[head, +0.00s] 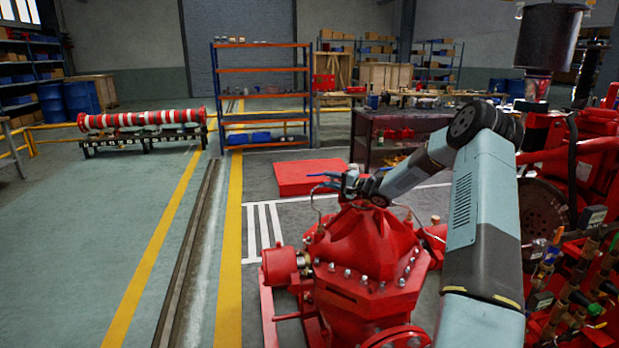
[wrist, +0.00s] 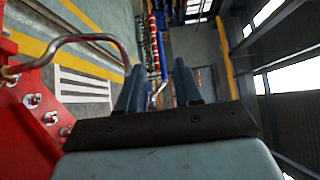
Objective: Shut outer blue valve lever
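My gripper (head: 325,180) is at the end of the arm, just above the top of the red pump casing (head: 365,250), with slim blue parts at its tip that look like its fingers. In the wrist view the two dark blue fingers (wrist: 160,90) stand apart with nothing held between them; a small silvery piece shows in the gap, at unclear distance. At the right of the head view, a small blue handle (head: 550,256) sits among brass valves (head: 580,270), well apart from my gripper. I cannot tell whether this is the outer blue lever or how far it is turned.
A thin curved metal pipe (wrist: 95,38) rises close to the left of my fingers. Red engine parts (head: 580,165) crowd the right side behind my arm. A red block (head: 308,177) lies on the floor beyond the pump. Open floor (head: 120,215) lies to the left.

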